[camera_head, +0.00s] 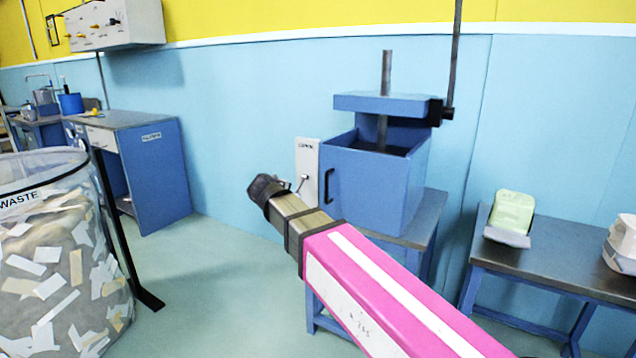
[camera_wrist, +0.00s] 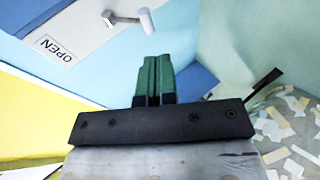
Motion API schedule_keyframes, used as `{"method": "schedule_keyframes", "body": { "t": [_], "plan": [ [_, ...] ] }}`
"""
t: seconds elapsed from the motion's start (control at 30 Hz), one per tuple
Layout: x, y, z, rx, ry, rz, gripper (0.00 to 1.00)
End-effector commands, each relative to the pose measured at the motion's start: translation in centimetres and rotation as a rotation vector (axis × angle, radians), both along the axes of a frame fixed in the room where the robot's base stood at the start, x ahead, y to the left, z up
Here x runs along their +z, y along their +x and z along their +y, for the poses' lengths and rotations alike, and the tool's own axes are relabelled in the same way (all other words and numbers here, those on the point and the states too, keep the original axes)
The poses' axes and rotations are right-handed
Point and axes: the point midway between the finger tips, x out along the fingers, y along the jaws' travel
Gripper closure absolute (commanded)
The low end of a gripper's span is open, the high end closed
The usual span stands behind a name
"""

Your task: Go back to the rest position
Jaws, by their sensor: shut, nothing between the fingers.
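My gripper (camera_head: 265,188) is a dark end on my pink and metal arm, held in mid-air. In the head view it appears just left of the blue press box (camera_head: 372,180). In the wrist view the two green fingers of my gripper (camera_wrist: 153,60) are together with nothing between them. A white panel (camera_head: 306,160) with a small lever (camera_head: 302,183) is beside the press box. In the wrist view the panel (camera_wrist: 75,25) bears an "OPEN" label, and the lever (camera_wrist: 130,19) has a pale knob. The fingertips look apart from the lever.
A clear waste bin (camera_head: 60,265) full of paper scraps stands at the left. A blue desk (camera_head: 160,175) is behind it. The press is on a table (camera_head: 432,215). Another table (camera_head: 565,265) at right holds a green container (camera_head: 511,213). Floor between bin and press is free.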

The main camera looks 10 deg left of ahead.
Motion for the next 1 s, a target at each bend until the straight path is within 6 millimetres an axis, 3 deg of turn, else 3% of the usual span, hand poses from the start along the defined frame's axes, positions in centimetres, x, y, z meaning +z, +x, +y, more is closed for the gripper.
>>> {"method": "schedule_keyframes", "body": {
  "t": [0.2, 0.47, 0.77, 1.0],
  "plan": [
    [-6.9, 1.7, -9.2, -0.180, 0.093, 0.151, 1.00],
    [-14.7, 1.4, -20.0, -0.423, 0.233, 0.335, 1.00],
    [-22.5, -1.9, -31.0, -0.719, 0.415, 0.527, 1.00],
    [-27.5, -6.3, -38.2, -0.961, 0.574, 0.668, 1.00]
  ]
}}
